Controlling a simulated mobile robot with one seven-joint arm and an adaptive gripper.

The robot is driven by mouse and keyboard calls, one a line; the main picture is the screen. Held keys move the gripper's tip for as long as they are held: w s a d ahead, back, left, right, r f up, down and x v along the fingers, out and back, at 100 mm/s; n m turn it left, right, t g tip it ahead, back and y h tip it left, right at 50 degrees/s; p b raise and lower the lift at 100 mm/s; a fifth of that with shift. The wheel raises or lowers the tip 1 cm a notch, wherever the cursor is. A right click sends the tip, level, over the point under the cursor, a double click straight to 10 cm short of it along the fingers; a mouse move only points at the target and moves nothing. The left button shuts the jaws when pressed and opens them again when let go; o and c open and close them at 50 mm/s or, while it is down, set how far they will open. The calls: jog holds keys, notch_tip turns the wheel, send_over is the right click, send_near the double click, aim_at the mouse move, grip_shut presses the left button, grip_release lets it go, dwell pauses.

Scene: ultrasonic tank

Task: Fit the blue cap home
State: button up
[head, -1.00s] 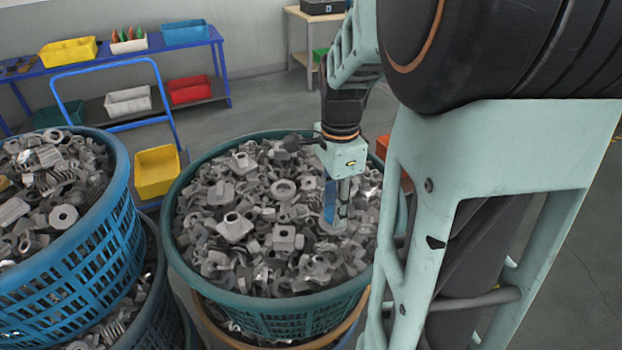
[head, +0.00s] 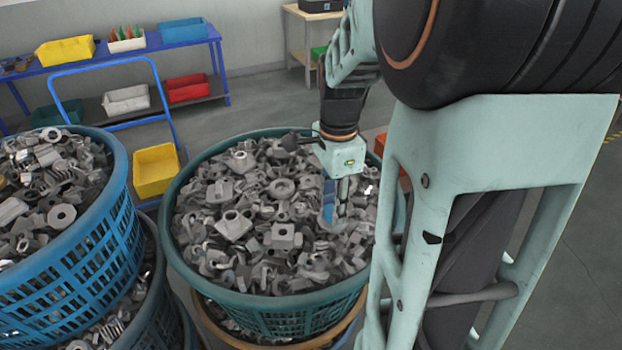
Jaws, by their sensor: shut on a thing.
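My gripper (head: 340,205) points down over the green basket (head: 285,316), towards its right side. A narrow blue upright strip (head: 328,192) shows along the left of the fingers; I cannot tell whether it is part of my gripper or of something held. A blurred, round grey-blue piece (head: 329,224) shows at the fingertips, and my gripper seems shut on it. I cannot tell whether this piece is the blue cap, or whether it touches the metal parts below. No separate blue cap and no seat for one can be made out. My arm hides the area at right.
Grey metal parts (head: 232,226) fill the green basket. A blue basket (head: 75,275) of similar parts stands at left, on another basket. Behind are a yellow bin (head: 156,172), a blue trolley handle (head: 107,64) and a blue shelf (head: 130,55) with bins. Open floor lies behind the green basket.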

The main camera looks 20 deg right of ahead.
jog(key=shift+f, duration=0.1)
dwell(0.7)
jog(key=o, duration=0.8)
notch_tip(320, 180, up, 12)
jog(key=shift+r, duration=0.1)
